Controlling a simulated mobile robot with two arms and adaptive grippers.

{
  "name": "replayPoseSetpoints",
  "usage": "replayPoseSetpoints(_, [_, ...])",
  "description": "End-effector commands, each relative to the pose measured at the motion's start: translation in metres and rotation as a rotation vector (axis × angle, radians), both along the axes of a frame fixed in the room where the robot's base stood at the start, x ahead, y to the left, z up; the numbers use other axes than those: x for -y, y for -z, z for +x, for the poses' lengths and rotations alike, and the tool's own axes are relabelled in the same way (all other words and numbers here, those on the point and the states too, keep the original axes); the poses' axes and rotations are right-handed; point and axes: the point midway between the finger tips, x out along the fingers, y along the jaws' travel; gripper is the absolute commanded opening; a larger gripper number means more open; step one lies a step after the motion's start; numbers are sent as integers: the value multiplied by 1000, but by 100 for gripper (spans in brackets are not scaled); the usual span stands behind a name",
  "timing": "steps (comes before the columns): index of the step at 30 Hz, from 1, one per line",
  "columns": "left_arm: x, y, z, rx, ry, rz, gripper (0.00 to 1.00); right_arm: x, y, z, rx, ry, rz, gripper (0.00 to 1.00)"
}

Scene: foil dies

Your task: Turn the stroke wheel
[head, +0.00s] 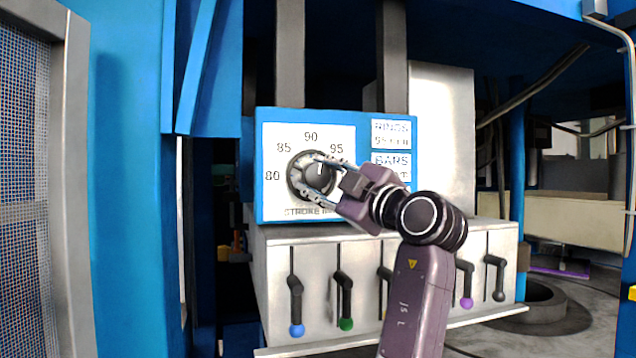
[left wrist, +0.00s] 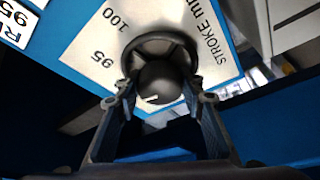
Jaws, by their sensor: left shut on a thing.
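A short white mark shows on the hub. The gripper is shut on the wheel. My fingers hide part of the rim and the dial's right side. My right gripper is out of view.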

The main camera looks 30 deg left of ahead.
Motion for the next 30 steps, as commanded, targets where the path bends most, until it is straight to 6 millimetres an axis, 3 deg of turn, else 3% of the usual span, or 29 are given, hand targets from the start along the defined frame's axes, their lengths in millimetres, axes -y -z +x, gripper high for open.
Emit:
replayPoseSetpoints(10, [0, 0, 0, 108, 1, -95, 12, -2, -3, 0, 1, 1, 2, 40])
replayPoseSetpoints(26, [0, 0, 0, 127, 0, -110, 12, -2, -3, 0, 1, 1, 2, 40])
replayPoseSetpoints(27, [0, 0, 0, 127, 0, -110, 37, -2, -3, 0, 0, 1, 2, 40])
replayPoseSetpoints(30, [0, 0, 0, 126, 0, -110, 48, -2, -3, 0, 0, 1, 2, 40])
